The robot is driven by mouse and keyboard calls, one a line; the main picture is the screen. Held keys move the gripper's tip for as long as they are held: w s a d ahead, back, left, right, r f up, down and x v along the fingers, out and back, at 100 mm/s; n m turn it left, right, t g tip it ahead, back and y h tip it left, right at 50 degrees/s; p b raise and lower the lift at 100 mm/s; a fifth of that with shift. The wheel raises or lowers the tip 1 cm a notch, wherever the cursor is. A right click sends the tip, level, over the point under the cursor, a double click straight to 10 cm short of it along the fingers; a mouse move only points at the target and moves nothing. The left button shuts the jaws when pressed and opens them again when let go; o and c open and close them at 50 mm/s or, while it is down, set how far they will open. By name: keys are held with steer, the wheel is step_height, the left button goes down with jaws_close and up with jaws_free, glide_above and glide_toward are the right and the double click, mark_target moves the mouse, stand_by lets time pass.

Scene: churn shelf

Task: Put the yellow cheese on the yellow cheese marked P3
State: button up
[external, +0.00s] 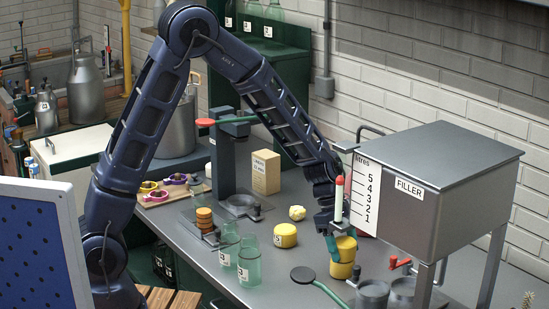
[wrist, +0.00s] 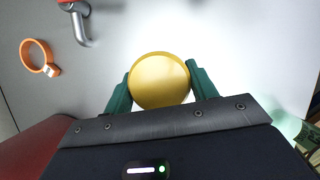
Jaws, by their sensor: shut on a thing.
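My gripper (external: 338,238) has green fingers and is shut on a yellow cheese (external: 346,245), beside the filler. The held cheese sits directly above a second yellow cheese (external: 341,270), and the two look stacked; whether they touch is hard to tell. In the wrist view the held cheese (wrist: 160,80) is a round disc between the two fingers of my gripper (wrist: 160,88), and it hides what is under it. A third yellow cheese (external: 285,235) stands apart to the left on the bench. I cannot read a P3 mark on any cheese.
The steel filler (external: 435,185) stands close on the right, with a red-handled tap (external: 400,263) and metal cans (external: 372,294) below. Glass jars (external: 249,265) and a round dark paddle (external: 303,274) are on the left. An orange ring (wrist: 37,57) shows in the wrist view.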

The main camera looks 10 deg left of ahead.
steer(key=shift+f, duration=0.1)
steer(key=o, duration=1.1)
steer(key=v, duration=1.1)
steer(key=w+a+r+m+t, duration=0.1)
steer(key=w+a+r, duration=0.25)
steer(key=a, duration=0.35)
steer(key=w+a+r+m+t, duration=0.1)
steer(key=w+a+r+m, duration=0.1)
steer(key=a+r, duration=0.45)
steer(key=w+a+r+m+t, duration=0.1)
steer(key=a+r+m+t, duration=0.2)
steer(key=a, duration=1.2)
steer(key=s+a+r+m+y, duration=0.1)
steer(key=s+a, duration=0.2)
steer(key=a, duration=0.4)
steer(key=s+a+r+m+t+y, duration=0.1)
steer(key=s+a, duration=0.3)
steer(key=a, duration=0.4)
steer(key=s+a+m+t+y, duration=0.1)
steer(key=s+a, duration=0.3)
steer(key=a, duration=0.4)
steer(key=shift+a+r+m+y, duration=0.15)
steer(key=shift+r+m+y, duration=0.25)
steer(key=shift+m, duration=0.5)
